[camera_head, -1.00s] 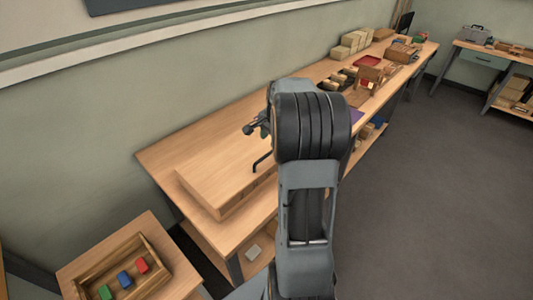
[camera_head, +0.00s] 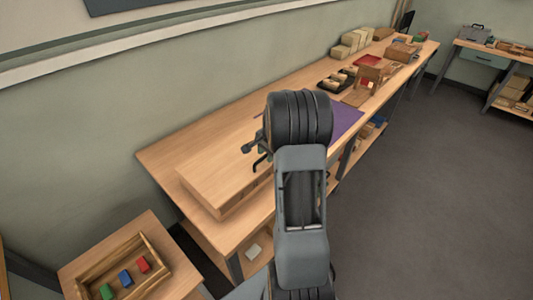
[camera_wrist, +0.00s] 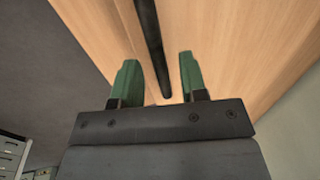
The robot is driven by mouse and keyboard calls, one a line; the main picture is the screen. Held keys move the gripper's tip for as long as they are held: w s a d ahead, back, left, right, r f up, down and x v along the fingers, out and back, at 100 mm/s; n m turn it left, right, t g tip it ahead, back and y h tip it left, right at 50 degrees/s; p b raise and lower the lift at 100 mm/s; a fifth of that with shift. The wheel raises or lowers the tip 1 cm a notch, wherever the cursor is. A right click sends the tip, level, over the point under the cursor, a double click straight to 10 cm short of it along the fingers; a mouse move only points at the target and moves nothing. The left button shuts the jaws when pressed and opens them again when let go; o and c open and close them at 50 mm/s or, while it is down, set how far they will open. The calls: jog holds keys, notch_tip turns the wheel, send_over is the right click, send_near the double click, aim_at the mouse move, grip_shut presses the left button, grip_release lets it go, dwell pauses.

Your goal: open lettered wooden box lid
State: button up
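The wooden box (camera_head: 215,183) is a long, low, pale box on the left part of the bench. Its lid looks shut, and I can make out no letters on it. A black bar handle (camera_wrist: 150,40) stands out from the box in the wrist view. My gripper (camera_wrist: 157,78) is open, with one green finger on each side of the bar's end. A gap shows on both sides, so neither finger appears to touch the bar. In the head view my gripper (camera_head: 259,152) is at the box's right end, partly hidden by my arm.
A purple mat (camera_head: 345,120) lies right of my arm on the bench. Beyond it are a dark tray (camera_head: 336,82) and wooden boxes (camera_head: 400,52). A small table at lower left holds a wooden tray (camera_head: 92,272) with coloured blocks. The wall runs behind the bench.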

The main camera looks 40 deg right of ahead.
grip_shut()
dwell(0.3)
